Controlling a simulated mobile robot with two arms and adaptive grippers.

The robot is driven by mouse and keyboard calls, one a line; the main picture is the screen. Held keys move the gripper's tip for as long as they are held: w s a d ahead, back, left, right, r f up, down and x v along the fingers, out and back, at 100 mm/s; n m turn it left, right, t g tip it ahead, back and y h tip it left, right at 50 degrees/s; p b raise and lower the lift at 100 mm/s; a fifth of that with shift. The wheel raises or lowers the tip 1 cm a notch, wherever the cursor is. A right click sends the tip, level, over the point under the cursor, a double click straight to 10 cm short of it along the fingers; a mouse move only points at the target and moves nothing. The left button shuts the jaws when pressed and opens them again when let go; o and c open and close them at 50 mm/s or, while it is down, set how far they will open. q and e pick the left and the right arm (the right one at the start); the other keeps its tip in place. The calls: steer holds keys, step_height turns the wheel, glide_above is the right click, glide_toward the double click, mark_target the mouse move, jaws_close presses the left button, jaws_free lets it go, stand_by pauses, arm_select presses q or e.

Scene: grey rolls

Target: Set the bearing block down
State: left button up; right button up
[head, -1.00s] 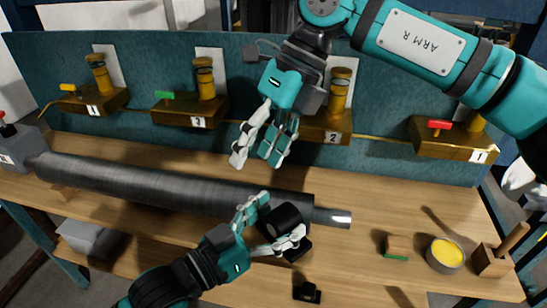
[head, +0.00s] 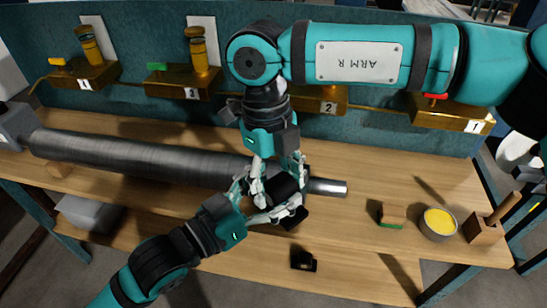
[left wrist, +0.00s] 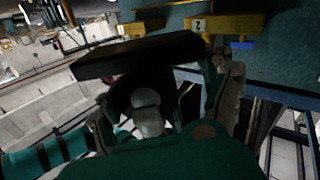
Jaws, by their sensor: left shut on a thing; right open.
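The black bearing block (head: 284,188) is at the right end of the long grey roll (head: 140,160), close to the bare metal shaft end (head: 328,187). My left gripper (head: 258,207) is shut on the block from the front left. In the left wrist view the block (left wrist: 140,55) shows as a dark flat plate and a round dark part between the fingers. My right gripper (head: 268,175) is open and points down just above the block, with its fingers close to the left fingers. The overlapping fingers hide part of the block, and I cannot tell whether it touches the wood below.
A small black part (head: 303,260) lies near the front. A wooden block with a green edge (head: 392,215), a tin of yellow paste (head: 438,223) and a wooden holder (head: 485,230) stand at the right. Brass units line the blue back panel (head: 130,45). The front right wood is mostly clear.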

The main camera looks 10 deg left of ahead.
arm_select(q)
steer(key=shift+r, duration=0.15)
arm_select(e)
steer(key=shift+s+f, duration=0.1)
steer(key=shift+f, duration=0.65)
steer(key=shift+c, duration=0.4)
steer(key=shift+s, duration=0.1)
jaws_close()
arm_select(q)
steer(key=o, duration=1.6)
steer(key=shift+o, duration=0.2)
